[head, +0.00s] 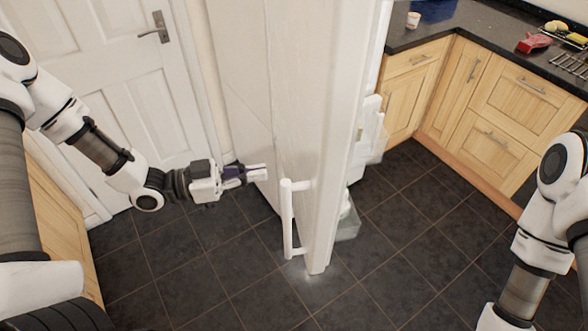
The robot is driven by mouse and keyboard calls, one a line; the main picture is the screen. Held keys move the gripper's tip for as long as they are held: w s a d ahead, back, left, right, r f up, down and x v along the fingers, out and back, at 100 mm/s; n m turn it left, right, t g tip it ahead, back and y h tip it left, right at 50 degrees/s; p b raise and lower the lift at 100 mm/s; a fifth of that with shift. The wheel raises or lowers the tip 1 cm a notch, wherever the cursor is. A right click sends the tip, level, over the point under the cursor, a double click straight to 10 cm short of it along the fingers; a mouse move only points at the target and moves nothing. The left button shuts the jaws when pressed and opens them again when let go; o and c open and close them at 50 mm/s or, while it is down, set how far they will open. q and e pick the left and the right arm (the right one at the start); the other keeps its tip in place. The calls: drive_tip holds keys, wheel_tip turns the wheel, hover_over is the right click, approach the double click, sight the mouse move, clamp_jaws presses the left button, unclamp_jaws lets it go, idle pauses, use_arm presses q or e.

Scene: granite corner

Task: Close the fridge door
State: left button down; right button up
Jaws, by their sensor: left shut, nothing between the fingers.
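The white fridge door (318,130) stands open in the middle of the head view, seen nearly edge-on. Its vertical white handle (288,220) is on the door's left face, low down. Door shelves (370,135) and a clear bin (348,222) show on its right, inner side. My left gripper (262,173) is shut and empty, left of the door and a little above and left of the handle. I cannot tell whether its tips touch the white surface behind them. My right arm comes in at the right edge; its gripper is out of view.
A white room door (120,80) with a metal lever handle is at the left. Wooden cabinets (500,120) under a dark counter (450,40) fill the right; a cup (413,20) and a red item (534,42) lie on it. Dark floor tiles (400,270) are clear right of the fridge door.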

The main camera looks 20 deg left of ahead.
sight(307, 164)
use_arm(q)
drive_tip(key=p+x, duration=0.1)
drive_tip(key=x, duration=0.6)
drive_tip(key=shift+w+a, duration=0.1)
drive_tip(key=shift+w, duration=0.1)
drive_tip(key=shift+w+d+f+p, duration=0.1)
drive_tip(key=shift+w+d+p, duration=0.1)
drive_tip(key=shift+d+p, duration=0.25)
drive_tip(key=shift+w, duration=0.1)
drive_tip(key=shift+a, duration=0.1)
